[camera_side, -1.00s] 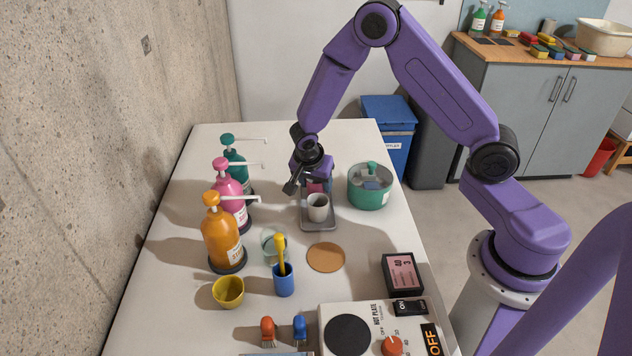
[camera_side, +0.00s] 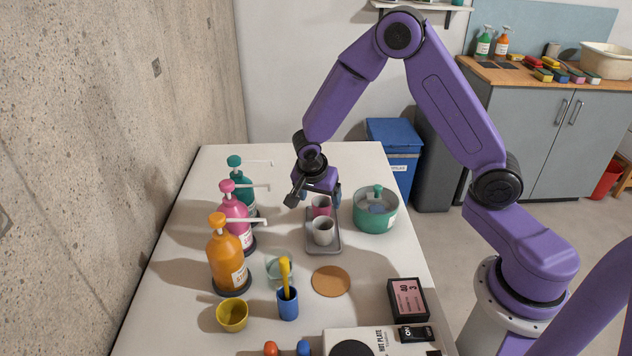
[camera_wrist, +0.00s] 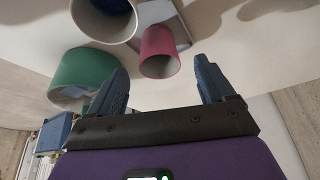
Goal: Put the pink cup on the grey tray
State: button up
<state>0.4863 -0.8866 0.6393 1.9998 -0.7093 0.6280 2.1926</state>
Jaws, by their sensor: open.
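The pink cup (camera_side: 321,207) stands upright at the far end of the grey tray (camera_side: 323,249), behind a white cup (camera_side: 323,236) that stands on the same tray. My gripper (camera_side: 318,193) is open and empty just above and behind the pink cup. In the wrist view the pink cup (camera_wrist: 160,52) lies beyond the gap between my two fingers (camera_wrist: 160,78), apart from both. The tray (camera_wrist: 182,38) shows partly behind it, and the white cup (camera_wrist: 104,24) is at the top.
Pump bottles in teal (camera_side: 241,192), pink (camera_side: 237,218) and orange (camera_side: 225,260) line the left. A cork disc (camera_side: 331,281) and a blue cup (camera_side: 287,303) are nearer the front.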

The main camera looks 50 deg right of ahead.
jog(key=v, duration=0.7)
jog(key=s+a+r+n+y, duration=0.1)
jog(key=s+a+r+n, duration=0.15)
jog(key=s+n, duration=0.4)
jog(key=s+a+r+n+y, duration=0.1)
jog(key=s+a+r+n, duration=0.15)
jog(key=s+n, duration=0.45)
jog(key=s+d+r+n+g+y, duration=0.1)
jog(key=s+d+r+n+y, duration=0.1)
jog(key=s+n, duration=1)
jog(key=shift+s+d+r+n+g, duration=0.25)
jog(key=shift+s+n+g, duration=0.1)
jog(key=shift+s, duration=1.6)
